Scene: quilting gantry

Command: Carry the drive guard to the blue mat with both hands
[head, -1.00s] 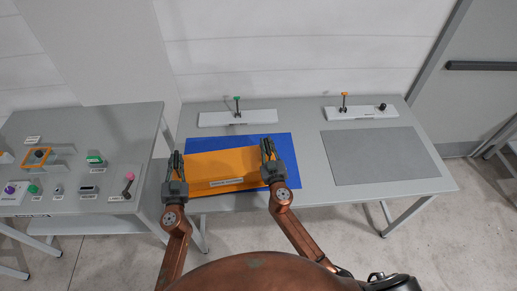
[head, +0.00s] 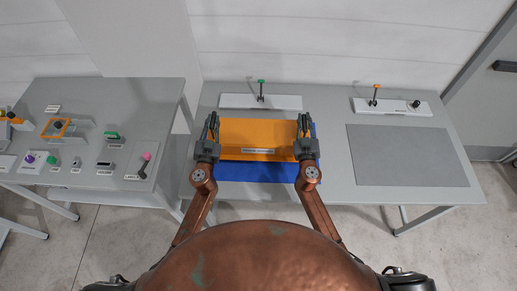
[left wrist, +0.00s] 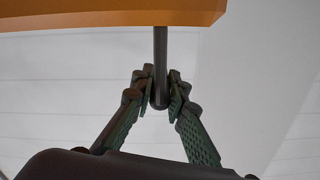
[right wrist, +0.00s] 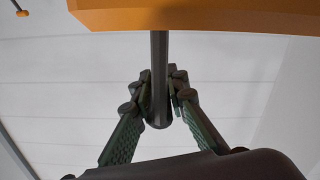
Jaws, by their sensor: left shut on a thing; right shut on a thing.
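The orange drive guard (head: 258,133) is a wide box with a label on its front, held between my two grippers over the blue mat (head: 255,173). Blue shows in front of it and at its right side; the guard hides the rest. I cannot tell whether it touches the mat. My left gripper (head: 211,130) is at its left end, shut on a dark post of the guard, as the left wrist view (left wrist: 159,88) shows. My right gripper (head: 304,129) is at its right end, shut on a similar post in the right wrist view (right wrist: 160,95).
A grey mat (head: 408,157) lies on the right of the table. Panels with a green-topped lever (head: 261,92) and an orange-topped lever (head: 375,95) stand behind. A side table (head: 110,100) at left holds several small controls and a pink-knobbed lever (head: 145,164).

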